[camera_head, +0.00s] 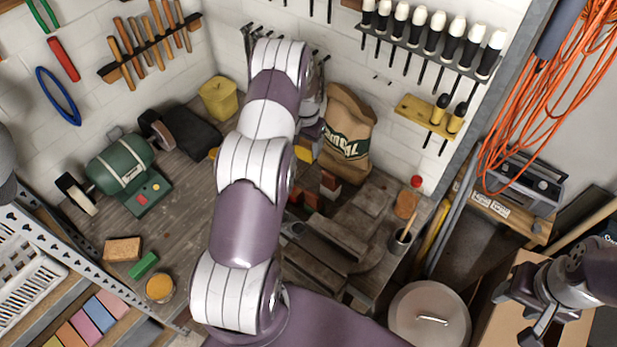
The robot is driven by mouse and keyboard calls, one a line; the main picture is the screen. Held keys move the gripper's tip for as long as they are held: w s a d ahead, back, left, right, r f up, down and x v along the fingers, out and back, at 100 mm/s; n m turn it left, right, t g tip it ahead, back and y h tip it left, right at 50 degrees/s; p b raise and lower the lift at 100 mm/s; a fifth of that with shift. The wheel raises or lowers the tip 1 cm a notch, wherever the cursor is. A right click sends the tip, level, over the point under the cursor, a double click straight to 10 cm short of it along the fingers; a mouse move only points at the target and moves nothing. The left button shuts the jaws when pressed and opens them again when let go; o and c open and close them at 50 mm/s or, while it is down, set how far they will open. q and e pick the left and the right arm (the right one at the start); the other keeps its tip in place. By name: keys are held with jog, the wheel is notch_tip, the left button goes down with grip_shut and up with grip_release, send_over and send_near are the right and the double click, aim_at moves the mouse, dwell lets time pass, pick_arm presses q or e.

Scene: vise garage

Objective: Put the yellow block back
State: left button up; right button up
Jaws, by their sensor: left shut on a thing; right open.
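My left arm reaches up the middle of the view to the back of the workbench. Its gripper (311,131) is partly hidden behind my arm, in front of the paper sack. A yellow block (303,152) shows at the fingers, and the gripper appears shut on it. The arm covers part of the block, so I cannot tell whether it touches anything below. Dark red blocks (329,185) lie just below it, near the vise (330,240). My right gripper (530,308) is open and empty at the lower right, above a cardboard box.
A paper sack (345,135) stands close to the right of my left gripper. A green bench grinder (125,170) and a yellow bin (218,99) stand to the left. A cup (400,241) and red-capped bottle (407,203) stand right of the vise. Screwdrivers (435,35) hang above.

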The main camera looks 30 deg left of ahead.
pick_arm(q)
jog(key=shift+w+a+r, duration=0.2)
jog(key=shift+w+r, duration=0.05)
jog(key=shift+w, duration=0.25)
jog(key=shift+w+a+r, duration=0.15)
jog(key=shift+w+r, duration=0.05)
jog(key=shift+w, duration=0.25)
jog(key=shift+m, duration=0.7)
jog(key=f+b, duration=0.2)
jog(key=f, duration=0.2)
jog(key=f+b, duration=0.3)
jog(key=f, duration=0.2)
jog(key=f+b, duration=0.2)
jog(key=f, duration=0.2)
jog(key=shift+w+f, duration=0.2)
jog(key=shift+w, duration=0.1)
notch_tip(320, 180, down, 4)
jog(key=shift+s+d+b, duration=0.1)
jog(key=shift+s+b, duration=0.05)
jog(key=shift+b, duration=1.1)
jog(key=shift+f, duration=0.15)
jog(key=o, duration=0.8)
